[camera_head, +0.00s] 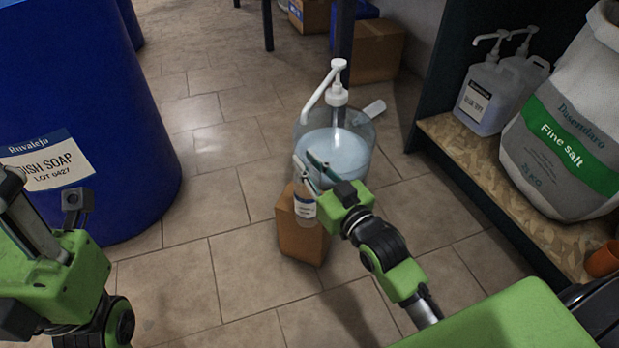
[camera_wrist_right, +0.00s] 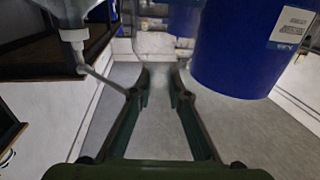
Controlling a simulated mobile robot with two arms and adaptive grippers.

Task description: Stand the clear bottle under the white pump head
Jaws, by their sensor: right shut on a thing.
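The white pump head (camera_head: 336,90) tops a large clear container (camera_head: 345,152) of pale bluish liquid on the floor. Its spout slants down to the left. The small clear bottle (camera_head: 305,208) with a white label is upright at my right gripper (camera_head: 309,172), in front of the container. My right gripper is shut on the bottle, whose upper part the fingers partly hide. A brown block (camera_head: 300,240) is just below the bottle; I cannot tell whether they touch. The pump collar (camera_wrist_right: 73,36) shows upper left in the right wrist view. My left gripper (camera_head: 45,205) is at the left edge.
A big blue drum (camera_head: 85,110) stands at left. At right, a low shelf (camera_head: 458,142) holds white pump jugs (camera_head: 487,95) and a salt sack (camera_head: 568,125). Cardboard boxes (camera_head: 375,50) stand behind the container. Tiled floor (camera_head: 215,195) is clear between drum and block.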

